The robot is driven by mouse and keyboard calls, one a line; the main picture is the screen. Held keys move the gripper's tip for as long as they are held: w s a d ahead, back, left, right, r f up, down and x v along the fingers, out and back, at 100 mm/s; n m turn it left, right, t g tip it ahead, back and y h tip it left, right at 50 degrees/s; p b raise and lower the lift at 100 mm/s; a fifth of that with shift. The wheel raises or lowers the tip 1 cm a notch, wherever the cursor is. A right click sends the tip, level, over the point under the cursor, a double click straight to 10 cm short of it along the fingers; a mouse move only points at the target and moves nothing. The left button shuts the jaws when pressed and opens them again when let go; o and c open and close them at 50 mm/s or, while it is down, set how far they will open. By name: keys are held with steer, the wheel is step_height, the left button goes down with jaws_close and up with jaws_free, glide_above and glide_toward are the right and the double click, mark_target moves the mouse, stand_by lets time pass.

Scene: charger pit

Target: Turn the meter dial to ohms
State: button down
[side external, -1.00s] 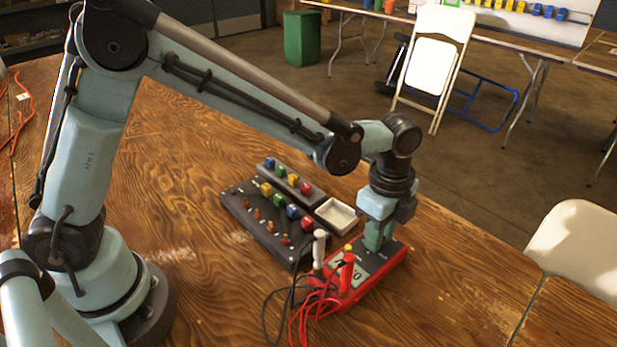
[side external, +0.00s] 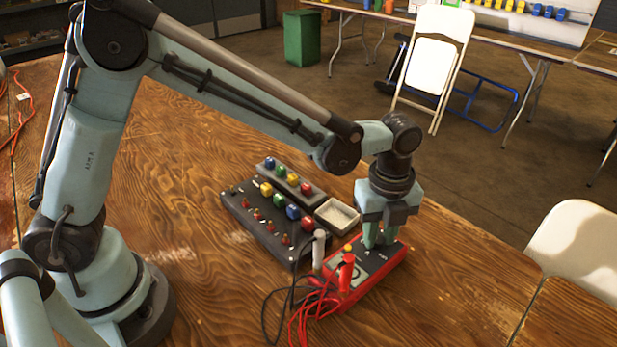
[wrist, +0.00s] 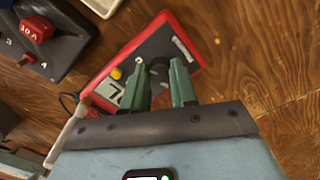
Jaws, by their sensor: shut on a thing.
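The red meter (side external: 360,270) lies on the wooden table below the end of my arm, and it also shows in the wrist view (wrist: 196,47). Its dark round dial (wrist: 160,70) sits on the black face between my fingers. My gripper (side external: 380,240) points down at the meter and is shut on the dial; in the wrist view its two green fingers (wrist: 162,84) stand on either side of it. The dial's pointer and markings are mostly hidden by the fingers. A yellow button (wrist: 116,73) and the display (wrist: 109,90) show beside the dial.
Red and white probes (side external: 346,272) stand at the meter's near left edge, with red and black leads (side external: 300,310) trailing onto the table. A black panel with coloured knobs (side external: 262,222) and a small white tray (side external: 337,214) lie behind left. Table to the right is clear.

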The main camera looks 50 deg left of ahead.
mark_target(379, 238)
stand_by(0.3)
steer(key=c, duration=0.9)
jaws_free()
step_height(379, 238, up, 12)
steer(key=shift+r, duration=0.1)
